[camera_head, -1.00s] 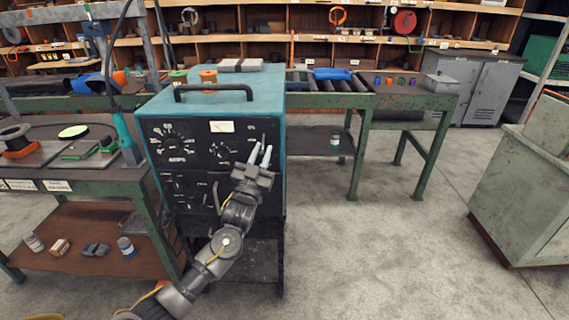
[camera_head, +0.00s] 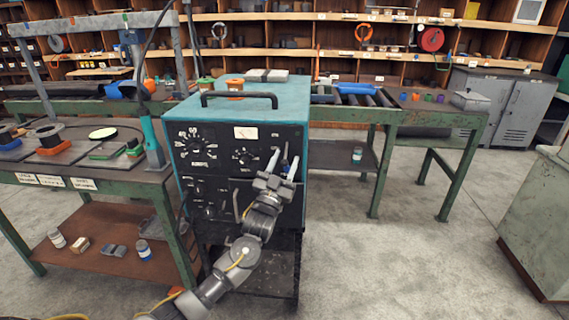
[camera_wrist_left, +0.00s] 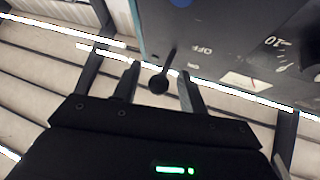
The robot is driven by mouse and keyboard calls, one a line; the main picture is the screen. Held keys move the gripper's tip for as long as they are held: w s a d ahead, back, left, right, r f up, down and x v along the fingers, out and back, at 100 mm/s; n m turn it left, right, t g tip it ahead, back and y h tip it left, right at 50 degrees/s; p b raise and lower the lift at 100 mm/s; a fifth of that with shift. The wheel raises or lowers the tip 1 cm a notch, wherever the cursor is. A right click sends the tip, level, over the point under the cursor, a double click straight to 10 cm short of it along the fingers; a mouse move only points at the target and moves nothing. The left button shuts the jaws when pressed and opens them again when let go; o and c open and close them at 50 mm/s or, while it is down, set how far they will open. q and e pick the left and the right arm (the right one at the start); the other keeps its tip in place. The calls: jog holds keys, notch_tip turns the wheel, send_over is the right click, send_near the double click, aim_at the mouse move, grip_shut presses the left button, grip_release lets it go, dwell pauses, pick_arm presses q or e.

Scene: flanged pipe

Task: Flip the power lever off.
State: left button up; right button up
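The power lever is a small dark stick with a round knob; in the left wrist view the lever (camera_wrist_left: 159,83) juts from the panel beside an OFF marking. In the head view it is at the upper right of the black front panel of the teal machine (camera_head: 255,99), largely hidden by my fingers. My left gripper (camera_head: 284,162) is in front of that corner, fingers pointing up at the panel. In the left wrist view my left gripper (camera_wrist_left: 157,88) is open, with the knob between its two fingers and gaps showing on both sides. My right gripper is in neither view.
A green workbench (camera_head: 150,186) with small parts stands close on the left of the machine. A roller table (camera_head: 395,118) stands behind to the right. A grey-green cabinet (camera_head: 548,220) is at the far right. The floor between is clear.

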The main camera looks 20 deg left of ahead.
pick_arm(q)
jog(key=v, duration=1)
jog(key=shift+s+f, duration=0.2)
jog(key=shift+s, duration=0.15)
jog(key=w+f+g, duration=0.3)
jog(key=f+g, duration=0.1)
jog(key=f, duration=0.8)
jog(key=s+a+f+g, duration=0.1)
jog(key=s+f+g, duration=0.2)
jog(key=f, duration=0.7)
jog(key=s+a+f+g, duration=0.1)
jog(key=s+f+g, duration=0.25)
jog(key=f, duration=0.75)
jog(key=s+a+f+g, duration=0.15)
jog(key=s+f, duration=0.25)
jog(key=f, duration=0.6)
jog(key=s+f+g, duration=0.4)
jog(key=s+f, duration=0.6)
jog(key=s+d+f+g, duration=0.1)
jog(key=s+f, duration=0.3)
jog(key=s, duration=0.7)
jog(key=s+d+f+g+p, duration=0.1)
jog(key=s+f+g, duration=0.3)
jog(key=s, duration=0.8)
jog(key=s+d+f+g, duration=0.2)
jog(key=s+f, duration=0.2)
jog(key=s, duration=0.8)
jog(key=shift+s+f+g, duration=0.15)
jog(key=shift+s+g, duration=0.1)
jog(key=shift+g, duration=0.15)
